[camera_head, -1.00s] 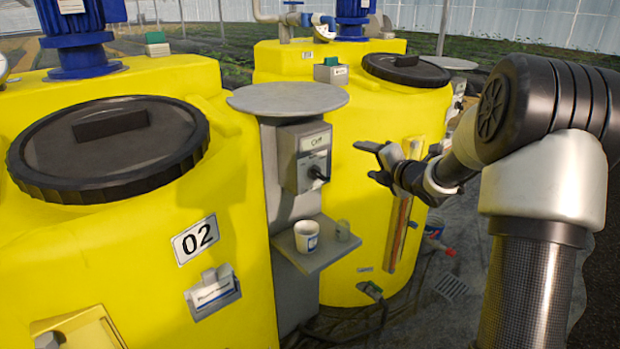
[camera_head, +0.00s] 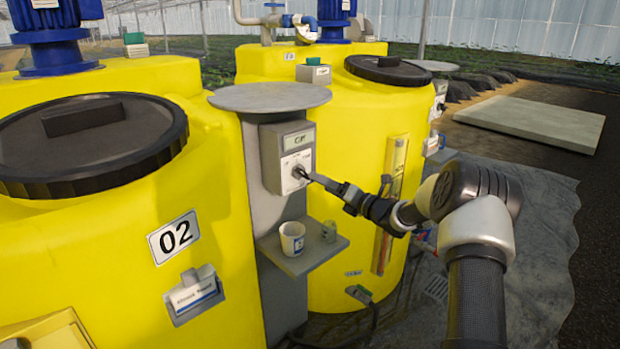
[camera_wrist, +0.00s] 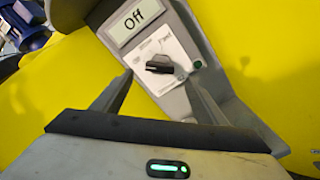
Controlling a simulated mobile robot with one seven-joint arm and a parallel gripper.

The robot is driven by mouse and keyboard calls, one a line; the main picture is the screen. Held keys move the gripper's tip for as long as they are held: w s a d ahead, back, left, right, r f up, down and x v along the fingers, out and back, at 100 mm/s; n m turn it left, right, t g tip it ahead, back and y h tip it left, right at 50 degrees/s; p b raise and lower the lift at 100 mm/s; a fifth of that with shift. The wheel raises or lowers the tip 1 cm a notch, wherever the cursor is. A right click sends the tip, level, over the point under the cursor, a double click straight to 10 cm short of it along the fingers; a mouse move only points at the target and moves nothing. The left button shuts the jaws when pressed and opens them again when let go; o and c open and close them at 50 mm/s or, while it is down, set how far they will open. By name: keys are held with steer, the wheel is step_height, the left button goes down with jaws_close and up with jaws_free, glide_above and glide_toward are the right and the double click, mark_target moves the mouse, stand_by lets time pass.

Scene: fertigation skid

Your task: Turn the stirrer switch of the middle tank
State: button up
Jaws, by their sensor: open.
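The stirrer switch is a black rotary knob (camera_wrist: 160,64) on a grey switch box (camera_head: 271,160) fixed to the post beside the yellow tank marked 02 (camera_head: 130,235). The box's display (camera_wrist: 139,19) reads "Off" in the wrist view. My gripper (camera_head: 303,174) reaches the front of the box from the right. In the wrist view its two fingers (camera_wrist: 158,90) are apart, one on each side below the knob, which sits beyond and between them. I cannot tell whether a finger touches it. In the head view the fingertips partly cover the knob.
A round grey plate (camera_head: 270,97) tops the post just above the box. Another yellow tank (camera_head: 345,140) stands behind.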

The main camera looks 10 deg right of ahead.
mark_target(306, 174)
steer(key=x, duration=0.7)
steer(key=c, duration=1)
steer(key=shift+c, duration=0.2)
